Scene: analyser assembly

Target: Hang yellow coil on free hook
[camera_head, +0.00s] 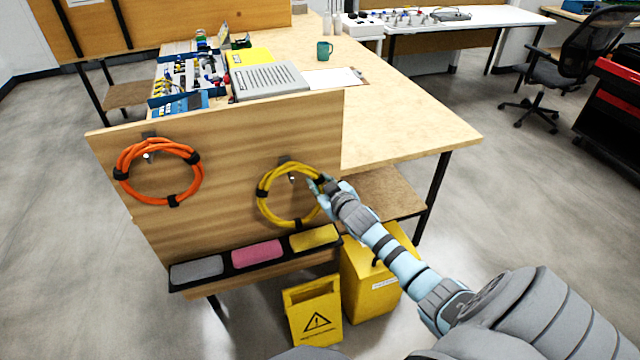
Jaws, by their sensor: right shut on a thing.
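The yellow coil (263,208) is a ring of cable with black ties, upright in front of the wooden panel (225,140). My right gripper (318,186) is shut on the coil's upper right side. The right-hand hook (292,178) is at the coil's top, with its tip showing inside the ring; I cannot tell whether the coil rests on it. An orange coil (127,180) hangs on the left-hand hook (148,134). My left gripper is not in view.
A rail (172,289) below the coils holds grey, pink and yellow blocks. A yellow warning sign (315,309) and a yellow bin (365,285) stand below. The workbench (400,120) behind bears a grey device (268,82), a clipboard (336,78) and a teal mug (324,50).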

